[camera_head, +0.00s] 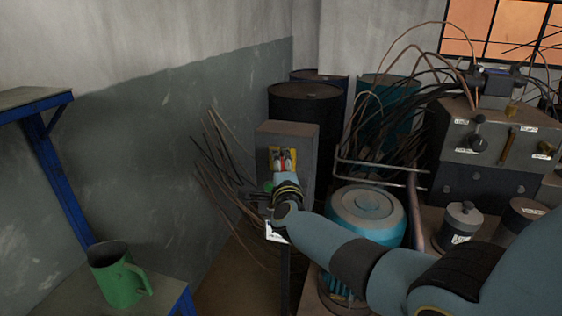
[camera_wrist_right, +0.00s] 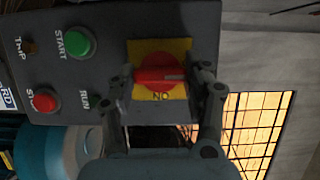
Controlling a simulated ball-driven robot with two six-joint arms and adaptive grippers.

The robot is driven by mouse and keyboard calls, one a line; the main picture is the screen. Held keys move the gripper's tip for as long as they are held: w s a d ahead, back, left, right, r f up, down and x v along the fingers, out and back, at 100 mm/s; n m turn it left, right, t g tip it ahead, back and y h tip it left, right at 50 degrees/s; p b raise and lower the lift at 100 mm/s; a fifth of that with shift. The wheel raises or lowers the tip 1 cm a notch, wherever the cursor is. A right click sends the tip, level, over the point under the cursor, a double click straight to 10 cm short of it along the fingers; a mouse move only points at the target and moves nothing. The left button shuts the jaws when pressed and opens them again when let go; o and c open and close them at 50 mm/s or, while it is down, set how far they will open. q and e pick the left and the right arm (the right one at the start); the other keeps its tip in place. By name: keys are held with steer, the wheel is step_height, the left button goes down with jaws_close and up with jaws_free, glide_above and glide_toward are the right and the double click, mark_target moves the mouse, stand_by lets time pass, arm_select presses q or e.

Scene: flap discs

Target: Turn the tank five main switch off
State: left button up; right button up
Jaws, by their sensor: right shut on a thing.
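The main switch is a red rotary knob (camera_wrist_right: 158,72) on a yellow plate (camera_wrist_right: 180,48), on the front of a grey control box (camera_head: 268,133). In the right wrist view, ON reads upside down at the plate's lower edge and the knob's pale mark points right. My right gripper (camera_wrist_right: 163,82) is shut on the red knob, one finger on either side. In the head view my right gripper (camera_head: 284,178) reaches the box front and covers part of the yellow plate (camera_head: 273,158). The tank five label cannot be read. My left gripper is not in view.
A green START button (camera_wrist_right: 78,41) and a red button (camera_wrist_right: 45,101) sit beside the switch. Cables hang left of the box. A green mug (camera_head: 112,272) stands on the left table.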

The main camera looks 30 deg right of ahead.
steer(key=shift+a, duration=0.1)
stand_by(0.3)
steer(key=o, duration=1.2)
steer(key=shift+w+a, duration=0.1)
steer(key=v, duration=1.2)
